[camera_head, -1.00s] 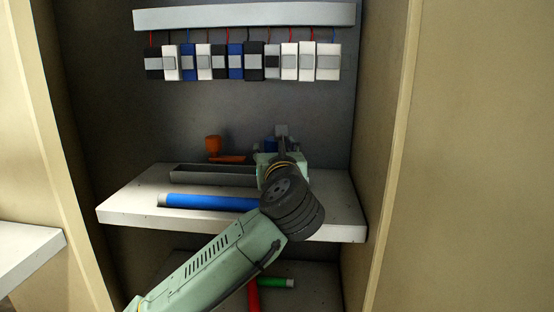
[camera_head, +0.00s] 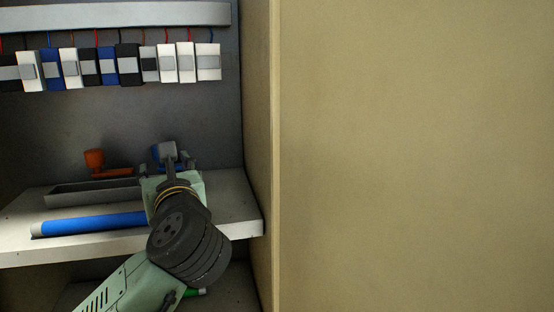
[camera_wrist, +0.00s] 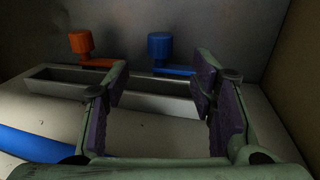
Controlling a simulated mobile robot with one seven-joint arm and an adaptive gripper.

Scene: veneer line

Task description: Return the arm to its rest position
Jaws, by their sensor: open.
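My gripper (camera_wrist: 165,105) is open and empty in the wrist view, with its two purple-padded fingers apart. It is over the white shelf (camera_head: 235,212), facing a long grey tray (camera_wrist: 62,82). An orange knobbed piece (camera_wrist: 82,45) and a blue knobbed piece (camera_wrist: 160,48) are behind the tray near the back wall. In the head view my arm reaches up from the bottom over the shelf, and the gripper's fingers are mostly hidden behind my wrist.
A blue roll (camera_head: 95,223) lies on the shelf left of my arm. Several hanging blocks (camera_head: 130,64) line a rail (camera_head: 120,14) above. The cabinet side wall (camera_head: 261,150) stands close on the right. A green object (camera_head: 196,292) shows on the lower shelf.

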